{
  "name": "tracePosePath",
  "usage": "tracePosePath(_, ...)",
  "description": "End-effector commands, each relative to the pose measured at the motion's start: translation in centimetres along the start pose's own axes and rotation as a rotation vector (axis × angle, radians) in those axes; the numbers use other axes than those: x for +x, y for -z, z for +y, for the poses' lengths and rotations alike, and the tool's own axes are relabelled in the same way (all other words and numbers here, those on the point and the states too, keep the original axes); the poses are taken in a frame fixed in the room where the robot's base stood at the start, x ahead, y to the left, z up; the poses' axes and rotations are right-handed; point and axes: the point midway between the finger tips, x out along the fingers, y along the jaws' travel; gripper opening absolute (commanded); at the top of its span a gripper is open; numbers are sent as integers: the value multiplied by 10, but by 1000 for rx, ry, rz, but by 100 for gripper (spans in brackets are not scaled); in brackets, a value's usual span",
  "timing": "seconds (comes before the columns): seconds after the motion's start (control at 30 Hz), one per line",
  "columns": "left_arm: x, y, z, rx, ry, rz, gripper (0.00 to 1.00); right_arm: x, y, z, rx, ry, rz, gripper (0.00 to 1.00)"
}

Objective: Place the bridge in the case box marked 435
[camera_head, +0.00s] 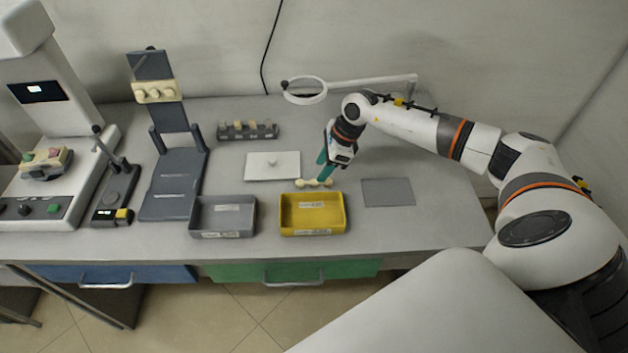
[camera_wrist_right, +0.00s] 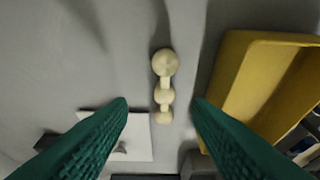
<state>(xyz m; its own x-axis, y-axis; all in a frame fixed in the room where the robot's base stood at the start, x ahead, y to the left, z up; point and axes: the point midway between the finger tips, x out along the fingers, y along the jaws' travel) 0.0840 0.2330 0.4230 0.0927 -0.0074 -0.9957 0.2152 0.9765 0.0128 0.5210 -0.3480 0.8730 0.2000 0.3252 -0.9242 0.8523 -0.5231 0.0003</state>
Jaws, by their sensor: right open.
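The bridge (camera_head: 312,183) is a small cream piece of several rounded lobes in a row. It lies on the table just behind the yellow case box (camera_head: 283,214). My right gripper (camera_head: 325,172) points down over it. In the wrist view the bridge (camera_wrist_right: 165,65) lies between the two green fingers of the open right gripper (camera_wrist_right: 160,102), with a gap on each side. A grey case box (camera_head: 192,218) stands left of the yellow one, which also shows in the wrist view (camera_wrist_right: 232,75). Both boxes carry front labels too small to read. My left gripper is out of view.
A white plate with a small knob (camera_head: 285,168) lies behind the boxes, and a grey rack with several pieces (camera_head: 236,134) stands further back. A flat grey pad (camera_head: 388,192) lies to the right. A magnifier ring (camera_head: 304,91) hangs behind my right gripper.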

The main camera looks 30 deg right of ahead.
Motion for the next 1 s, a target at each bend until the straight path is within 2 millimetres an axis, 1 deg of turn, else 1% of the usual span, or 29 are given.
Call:
tracePosePath(0.03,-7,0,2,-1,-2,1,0,5,1,-3,1,4,0,46)
tracePosePath(0.1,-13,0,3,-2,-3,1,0,16,1,-6,2,5,0,46)
tracePosePath(0.23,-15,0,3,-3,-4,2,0,35,0,-6,2,2,1,46)
tracePosePath(0.33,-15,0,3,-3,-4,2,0,41,0,-6,1,1,1,46)
tracePosePath(0.53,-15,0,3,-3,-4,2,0,42,-1,-6,1,0,0,46)
tracePosePath(0.57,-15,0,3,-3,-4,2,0,42,-1,-6,1,0,0,44)
tracePosePath(0.6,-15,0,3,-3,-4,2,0,42,-1,-6,1,0,0,37)
tracePosePath(0.83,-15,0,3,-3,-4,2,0,42,-1,-6,1,0,0,0)
tracePosePath(1.0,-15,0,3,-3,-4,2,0,42,-1,-5,1,0,0,0)
